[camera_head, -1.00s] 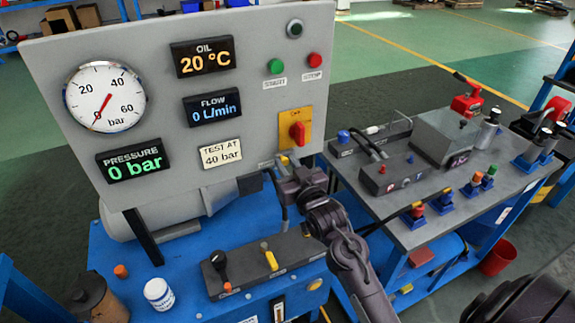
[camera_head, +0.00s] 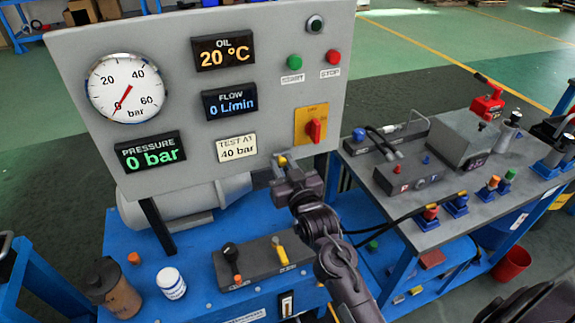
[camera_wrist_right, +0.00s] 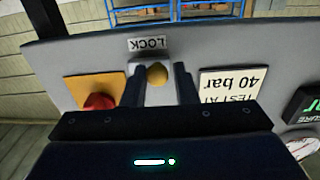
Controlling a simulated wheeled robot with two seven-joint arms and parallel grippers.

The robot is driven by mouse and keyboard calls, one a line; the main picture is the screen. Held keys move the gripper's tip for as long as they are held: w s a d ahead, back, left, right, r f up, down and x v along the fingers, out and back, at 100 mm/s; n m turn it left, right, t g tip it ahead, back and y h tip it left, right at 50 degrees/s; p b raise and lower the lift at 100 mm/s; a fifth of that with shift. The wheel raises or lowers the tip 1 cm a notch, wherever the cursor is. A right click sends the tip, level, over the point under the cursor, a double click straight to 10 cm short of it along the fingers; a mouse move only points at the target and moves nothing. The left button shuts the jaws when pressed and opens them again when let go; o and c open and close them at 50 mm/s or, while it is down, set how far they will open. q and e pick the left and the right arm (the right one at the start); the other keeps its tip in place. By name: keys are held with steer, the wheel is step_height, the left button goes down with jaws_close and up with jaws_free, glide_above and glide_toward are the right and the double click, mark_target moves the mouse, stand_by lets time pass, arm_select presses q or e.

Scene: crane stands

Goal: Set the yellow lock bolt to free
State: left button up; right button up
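The yellow lock bolt (camera_head: 283,160) is a small round knob low on the grey panel, below the red rotary switch, partly hidden by my right gripper. In the right wrist view the yellow knob (camera_wrist_right: 157,74) sits on a grey mount beside an upside-down LOCK label (camera_wrist_right: 147,44). My right gripper (camera_head: 284,171) is at the panel's lower edge. Its two dark fingers (camera_wrist_right: 159,82) stand open on either side of the knob, with a visible gap. Whether the bolt touches either finger I cannot tell. My left gripper is not in view.
The red switch on its yellow plate (camera_head: 314,124) is close beside the bolt. Below are a black lever (camera_head: 230,253) and a yellow lever (camera_head: 281,250) on a grey block. A white jar (camera_head: 171,283) stands left.

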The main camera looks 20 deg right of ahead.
steer(key=o, duration=0.3)
steer(key=shift+a, duration=0.2)
steer(key=shift+d, duration=0.1)
steer(key=shift+s+f, duration=0.15)
steer(key=shift+s, duration=0.25)
steer(key=s, duration=0.2)
steer(key=s+b, duration=0.1)
steer(key=s, duration=0.4)
steer(key=shift+a+b, duration=0.3)
